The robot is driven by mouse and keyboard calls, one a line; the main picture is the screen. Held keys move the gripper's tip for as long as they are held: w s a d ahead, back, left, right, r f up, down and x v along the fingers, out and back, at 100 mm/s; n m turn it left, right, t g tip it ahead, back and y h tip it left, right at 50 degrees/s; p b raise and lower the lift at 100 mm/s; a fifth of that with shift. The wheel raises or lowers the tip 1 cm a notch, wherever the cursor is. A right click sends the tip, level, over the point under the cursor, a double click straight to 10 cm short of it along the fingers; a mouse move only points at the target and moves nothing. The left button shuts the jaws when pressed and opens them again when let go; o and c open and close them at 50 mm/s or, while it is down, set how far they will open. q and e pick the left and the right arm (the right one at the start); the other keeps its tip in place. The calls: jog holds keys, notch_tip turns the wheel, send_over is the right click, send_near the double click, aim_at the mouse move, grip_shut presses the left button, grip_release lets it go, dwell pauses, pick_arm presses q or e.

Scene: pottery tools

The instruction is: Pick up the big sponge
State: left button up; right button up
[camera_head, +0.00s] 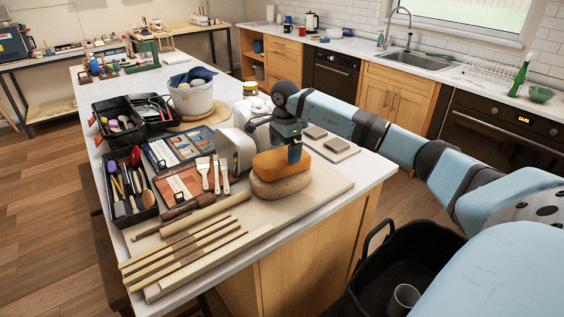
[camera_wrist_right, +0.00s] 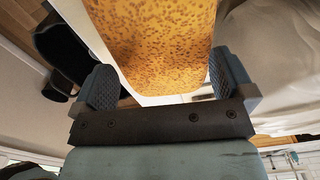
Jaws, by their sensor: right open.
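A large orange-yellow sponge (camera_head: 281,165) lies on top of a tan rounded block (camera_head: 277,192) on the island's board. My right gripper (camera_head: 290,147) is at the sponge from above, with one finger showing in front of the sponge's upper part. In the right wrist view the speckled sponge (camera_wrist_right: 152,40) reaches in between the two spread fingers of the gripper (camera_wrist_right: 161,85). Gaps show between the sponge and the fingers, so the gripper is open. My left gripper is in no view.
A rounded grey-white object (camera_head: 236,152) stands just left of the sponge. White brushes (camera_head: 213,174) and wooden sticks (camera_head: 190,250) lie to the left and front. A black bin (camera_head: 412,258) is at the lower right.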

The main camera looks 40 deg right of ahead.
aim_at(286, 155)
jog(key=f, duration=0.4)
jog(key=shift+d+f+p, duration=0.2)
jog(key=shift+f+p, duration=0.15)
jog(key=shift+f, duration=0.05)
jog(key=c, duration=0.5)
jog(key=shift+o, duration=0.2)
jog(key=shift+r, duration=0.15)
notch_tip(286, 155, up, 20)
jog(key=b, duration=0.1)
